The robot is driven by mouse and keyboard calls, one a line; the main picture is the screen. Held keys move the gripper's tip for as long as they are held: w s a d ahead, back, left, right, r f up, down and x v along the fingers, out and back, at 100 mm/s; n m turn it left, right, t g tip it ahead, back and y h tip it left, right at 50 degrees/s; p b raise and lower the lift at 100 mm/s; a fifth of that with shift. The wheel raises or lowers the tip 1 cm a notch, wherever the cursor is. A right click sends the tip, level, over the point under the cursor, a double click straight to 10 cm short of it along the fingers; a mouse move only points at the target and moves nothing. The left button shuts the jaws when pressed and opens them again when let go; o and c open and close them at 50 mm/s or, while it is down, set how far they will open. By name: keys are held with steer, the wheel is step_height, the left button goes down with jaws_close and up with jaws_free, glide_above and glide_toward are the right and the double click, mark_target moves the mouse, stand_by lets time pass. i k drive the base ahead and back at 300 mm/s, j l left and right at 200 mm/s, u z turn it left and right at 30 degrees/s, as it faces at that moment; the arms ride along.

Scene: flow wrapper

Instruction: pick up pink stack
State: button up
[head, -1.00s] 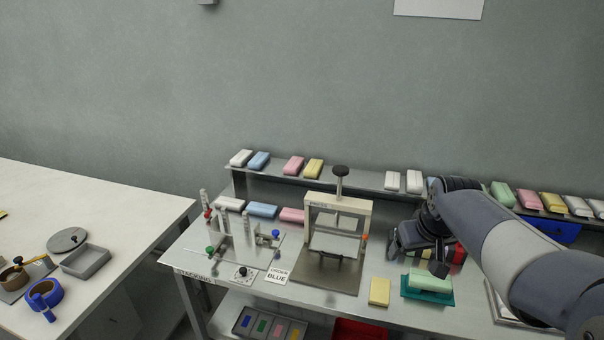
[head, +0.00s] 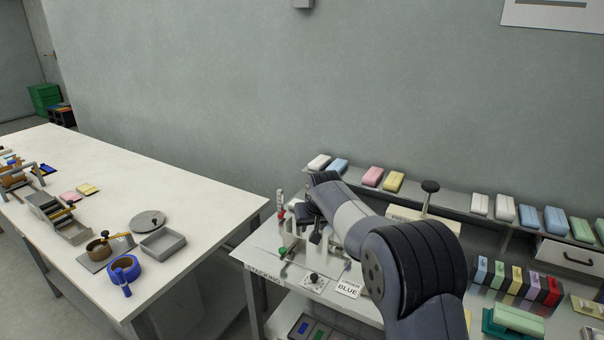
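A pink stack (head: 373,176) lies on the raised back shelf, between a light blue stack (head: 338,166) and a yellow stack (head: 394,181). Thin pink pieces (head: 69,196) also lie on the white table at left. My gripper (head: 315,238) points down over the stacking end of the steel bench, below and left of the shelf's pink stack and apart from it. My arm hides the middle of the bench and the area under the shelf. The fingers are small and dark, so I cannot tell whether they hold anything.
Posts with red and green knobs (head: 284,251) stand close to my gripper. A card reading BLUE (head: 348,289) lies in front. The press (head: 430,187) is mostly behind my arm. A green block (head: 518,318) sits on a teal base at right. The white table (head: 200,205) has bare space.

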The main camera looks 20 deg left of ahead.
mark_target(375, 174)
steer(key=j+u, duration=0.15)
steer(key=u, duration=0.25)
steer(key=i+u, duration=0.15)
steer(key=u, duration=0.25)
steer(key=i+j+u, duration=0.1)
steer(key=u, duration=0.3)
steer(key=i+j+u, duration=0.1)
steer(key=u, duration=0.3)
steer(key=i+j+u, duration=0.1)
steer(key=i, duration=0.45)
steer(key=i+z, duration=0.15)
steer(key=z, duration=0.35)
steer(key=i+z, duration=0.2)
steer(key=z, duration=0.3)
steer(key=i+j+z, duration=0.15)
steer(key=z, duration=0.35)
steer(key=i+z, duration=0.15)
steer(key=z, duration=0.25)
steer(key=i+z, duration=0.1)
steer(key=z, duration=0.25)
steer(key=i+j+z, duration=0.1)
steer(key=z, duration=0.3)
steer(key=i+j+z, duration=0.1)
steer(key=z, duration=0.3)
